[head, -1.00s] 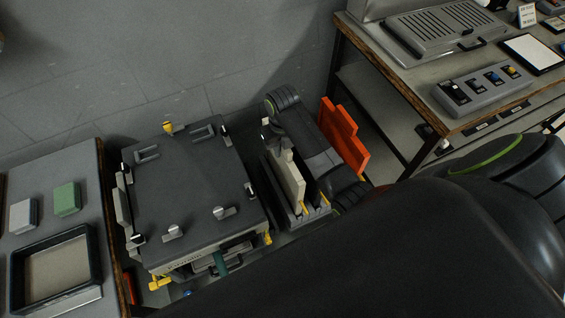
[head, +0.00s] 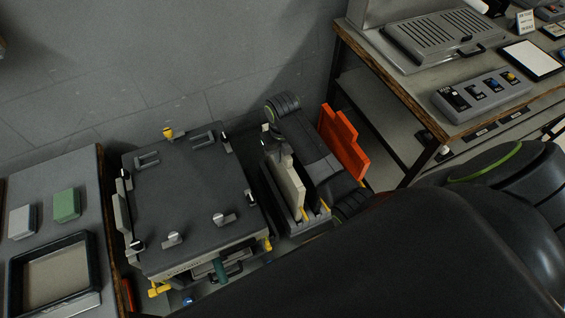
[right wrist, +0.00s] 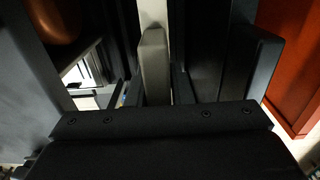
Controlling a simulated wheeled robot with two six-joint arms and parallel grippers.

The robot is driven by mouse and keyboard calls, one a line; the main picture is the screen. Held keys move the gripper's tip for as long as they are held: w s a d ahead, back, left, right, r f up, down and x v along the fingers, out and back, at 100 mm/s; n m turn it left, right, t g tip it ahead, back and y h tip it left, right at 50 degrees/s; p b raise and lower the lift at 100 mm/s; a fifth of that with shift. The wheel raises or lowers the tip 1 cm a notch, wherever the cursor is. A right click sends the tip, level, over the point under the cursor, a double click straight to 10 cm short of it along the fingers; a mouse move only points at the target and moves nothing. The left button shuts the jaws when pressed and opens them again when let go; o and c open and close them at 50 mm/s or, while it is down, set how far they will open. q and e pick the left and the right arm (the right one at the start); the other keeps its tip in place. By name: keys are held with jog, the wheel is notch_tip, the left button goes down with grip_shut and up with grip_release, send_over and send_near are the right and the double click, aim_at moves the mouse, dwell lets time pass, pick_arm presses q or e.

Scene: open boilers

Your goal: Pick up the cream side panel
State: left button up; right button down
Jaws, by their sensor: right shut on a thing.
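The cream side panel (head: 293,188) stands upright in a narrow dark slotted rack (head: 275,200), right of the dark-topped boiler casing (head: 190,200). My right gripper (head: 285,160) reaches over the rack and is shut on the panel's upper part. In the right wrist view the panel (right wrist: 155,65) is a pale upright strip between the dark fingers; the gripper body hides its near end. I cannot tell whether the panel is clear of the rack's floor. My left gripper is not in view.
An orange panel (head: 343,142) stands just right of my right wrist. A workbench (head: 400,90) with a switch box (head: 483,96) is at upper right. A left table (head: 75,165) holds a tray (head: 94,262) and a green block (head: 66,204). Bare wall lies behind.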

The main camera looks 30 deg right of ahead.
notch_tip(320, 180, up, 5)
jog(key=shift+w+f, duration=0.1)
notch_tip(320, 180, up, 4)
jog(key=shift+f+p, duration=0.1)
jog(key=shift+p, duration=0.8)
notch_tip(320, 180, up, 6)
jog(key=p, duration=0.7)
jog(key=shift+r, duration=0.2)
jog(key=shift+f, duration=0.1)
